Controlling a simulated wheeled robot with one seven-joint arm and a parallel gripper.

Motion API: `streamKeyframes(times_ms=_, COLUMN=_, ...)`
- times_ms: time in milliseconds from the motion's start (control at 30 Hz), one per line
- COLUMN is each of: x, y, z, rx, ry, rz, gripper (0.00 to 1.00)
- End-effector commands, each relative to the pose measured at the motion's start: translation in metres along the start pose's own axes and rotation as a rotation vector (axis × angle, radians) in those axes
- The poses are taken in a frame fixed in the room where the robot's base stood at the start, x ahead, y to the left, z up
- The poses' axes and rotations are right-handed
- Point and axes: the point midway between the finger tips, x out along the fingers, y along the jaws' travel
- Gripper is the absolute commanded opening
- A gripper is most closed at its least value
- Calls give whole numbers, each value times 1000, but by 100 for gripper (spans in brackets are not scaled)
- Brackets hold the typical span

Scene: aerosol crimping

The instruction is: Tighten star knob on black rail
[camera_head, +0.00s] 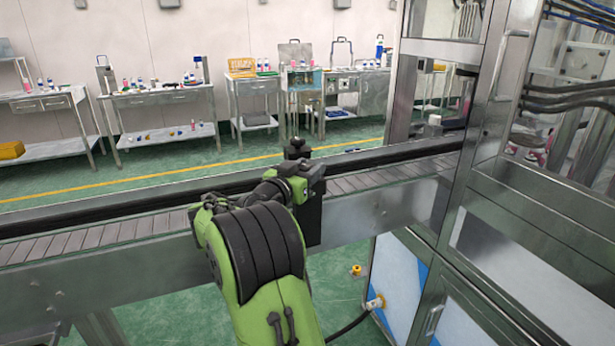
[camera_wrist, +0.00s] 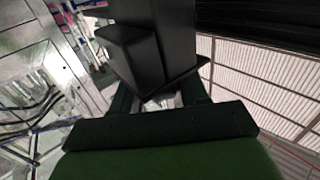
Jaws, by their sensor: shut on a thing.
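The black rail (camera_head: 130,207) runs along the conveyor from the left toward the machine frame. A black bracket block (camera_head: 297,147) stands up at the rail, just beyond my gripper. In the wrist view the dark block (camera_wrist: 150,40) fills the top middle, right in front of the fingers. My gripper (camera_head: 309,177) is at the near side of the rail; it also shows in the wrist view (camera_wrist: 162,98), its two fingers closed in under the block. It is shut on what I take to be the star knob, which is mostly hidden by the fingers and block.
The slatted conveyor belt (camera_head: 150,226) runs below the rail, with a metal side plate (camera_head: 365,221) in front. The metal machine frame (camera_head: 480,150) with glass doors stands close on the right. Benches with bottles line the far wall, beyond open green floor.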

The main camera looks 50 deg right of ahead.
Motion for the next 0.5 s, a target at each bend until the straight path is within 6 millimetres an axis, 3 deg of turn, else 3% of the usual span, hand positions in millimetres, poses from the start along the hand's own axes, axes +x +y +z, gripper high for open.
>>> streamKeyframes(times_ms=500, x=0, y=-2, z=1, rx=-10, ry=-10, rz=367, gripper=14)
